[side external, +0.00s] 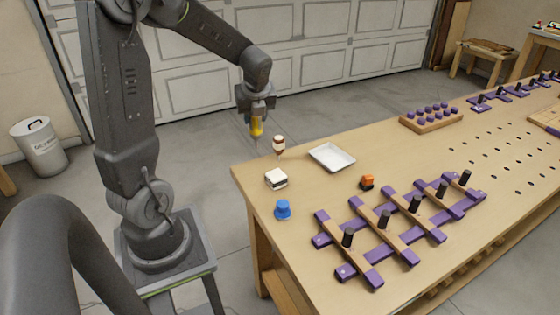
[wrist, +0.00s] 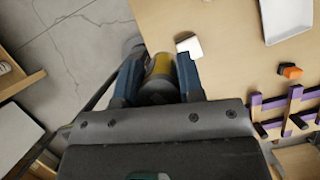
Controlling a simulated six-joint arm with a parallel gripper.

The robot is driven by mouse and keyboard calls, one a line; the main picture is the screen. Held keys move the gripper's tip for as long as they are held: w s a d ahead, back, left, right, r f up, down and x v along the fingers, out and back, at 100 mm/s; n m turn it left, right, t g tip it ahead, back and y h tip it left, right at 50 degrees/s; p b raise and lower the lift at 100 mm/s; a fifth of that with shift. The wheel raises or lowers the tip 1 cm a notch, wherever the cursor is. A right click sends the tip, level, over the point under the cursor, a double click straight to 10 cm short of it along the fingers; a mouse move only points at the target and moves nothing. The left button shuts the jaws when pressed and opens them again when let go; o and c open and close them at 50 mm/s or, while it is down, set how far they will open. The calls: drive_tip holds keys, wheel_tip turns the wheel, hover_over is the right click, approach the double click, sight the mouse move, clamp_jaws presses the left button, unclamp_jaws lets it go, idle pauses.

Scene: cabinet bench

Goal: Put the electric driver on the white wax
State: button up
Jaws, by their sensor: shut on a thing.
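My gripper (side external: 256,112) is shut on a yellow thing with a dark end, which I take to be the electric driver (side external: 257,129). It hangs roughly upright below the fingers, above and behind the bench's left end in the side view. In the wrist view the driver (wrist: 160,72) sits between the two fingers of my gripper (wrist: 157,75), partly hidden by them.
A white tray (side external: 331,157) and an orange thing (side external: 367,182) lie to the right. Purple-and-wood clamp racks (side external: 395,226) fill the front right.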

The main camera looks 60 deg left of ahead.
drive_tip(key=s+a+r+n+g, duration=0.1)
drive_tip(key=s+a+r+n, duration=0.1)
drive_tip(key=s+n, duration=0.25)
drive_tip(key=w+d+f, duration=0.5)
drive_tip(key=w+f, duration=0.3)
drive_tip(key=f, duration=0.2)
drive_tip(key=shift+w+d+f+g, duration=0.3)
drive_tip(key=shift+f, duration=0.05)
drive_tip(key=shift+f, duration=0.1)
drive_tip(key=o, duration=1.1)
drive_tip(key=shift+c, duration=0.2)
